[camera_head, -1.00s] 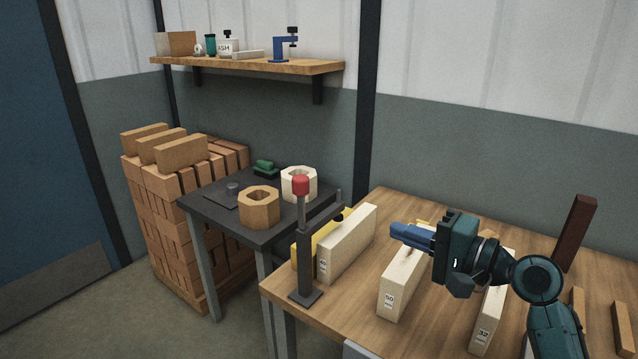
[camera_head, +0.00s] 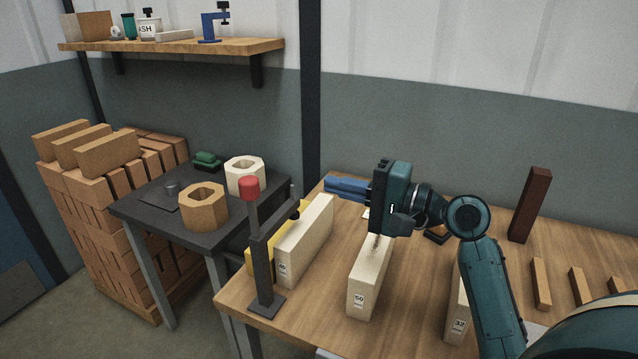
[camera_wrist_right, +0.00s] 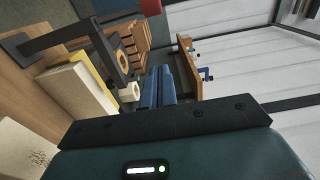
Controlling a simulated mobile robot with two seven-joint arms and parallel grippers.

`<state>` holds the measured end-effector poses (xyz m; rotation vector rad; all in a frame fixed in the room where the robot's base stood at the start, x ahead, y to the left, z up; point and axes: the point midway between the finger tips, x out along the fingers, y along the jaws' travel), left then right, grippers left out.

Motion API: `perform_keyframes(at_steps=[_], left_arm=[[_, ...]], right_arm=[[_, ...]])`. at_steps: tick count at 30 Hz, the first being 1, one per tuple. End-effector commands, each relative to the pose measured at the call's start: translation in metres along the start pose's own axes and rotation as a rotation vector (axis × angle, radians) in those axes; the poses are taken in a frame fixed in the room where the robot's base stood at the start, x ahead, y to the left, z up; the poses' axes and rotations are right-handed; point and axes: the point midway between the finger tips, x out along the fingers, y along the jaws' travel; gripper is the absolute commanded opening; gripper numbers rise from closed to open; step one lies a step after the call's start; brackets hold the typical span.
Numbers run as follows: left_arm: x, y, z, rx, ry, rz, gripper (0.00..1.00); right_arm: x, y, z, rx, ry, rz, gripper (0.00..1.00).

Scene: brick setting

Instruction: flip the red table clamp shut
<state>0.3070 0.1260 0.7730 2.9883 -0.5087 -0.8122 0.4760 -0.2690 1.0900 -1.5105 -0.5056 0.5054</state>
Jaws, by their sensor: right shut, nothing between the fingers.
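The table clamp (camera_head: 262,262) stands at the left front corner of the wooden bench. It has a dark base and post, and its lever stands upright with a red knob (camera_head: 249,188) on top. Its dark arm reaches back beside the pale block. In the right wrist view the clamp's dark frame (camera_wrist_right: 98,42) is at the upper left, and the red knob (camera_wrist_right: 151,6) is at the top edge. My right gripper (camera_head: 328,187) has blue fingers, shut and empty, pointing left above the bench, right of the clamp and apart from it. My left gripper is not in view.
Numbered pale blocks (camera_head: 306,240) stand on the wooden bench (camera_head: 420,310), with a yellow one (camera_head: 262,252) behind the clamp. A dark side table (camera_head: 150,205) holds two hexagonal rings. A brick stack (camera_head: 95,215) is at the left. A shelf (camera_head: 190,48) hangs behind.

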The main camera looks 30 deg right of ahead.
Motion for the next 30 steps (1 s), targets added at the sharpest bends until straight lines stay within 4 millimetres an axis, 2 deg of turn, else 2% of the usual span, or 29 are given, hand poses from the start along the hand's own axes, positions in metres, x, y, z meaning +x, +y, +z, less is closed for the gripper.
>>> perform_keyframes(at_steps=[12,15,19,30], left_arm=[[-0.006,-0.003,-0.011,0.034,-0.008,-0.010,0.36],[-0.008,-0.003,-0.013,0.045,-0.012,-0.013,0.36],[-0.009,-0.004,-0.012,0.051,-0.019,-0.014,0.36],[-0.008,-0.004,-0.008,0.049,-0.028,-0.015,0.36]], right_arm=[[0.087,-0.003,0.001,0.001,-0.003,-0.002,0.00],[0.090,-0.002,0.018,0.002,-0.003,-0.002,0.00],[0.093,-0.001,0.032,0.002,-0.002,-0.001,0.00],[0.094,0.000,0.039,0.001,0.000,0.000,0.00]])
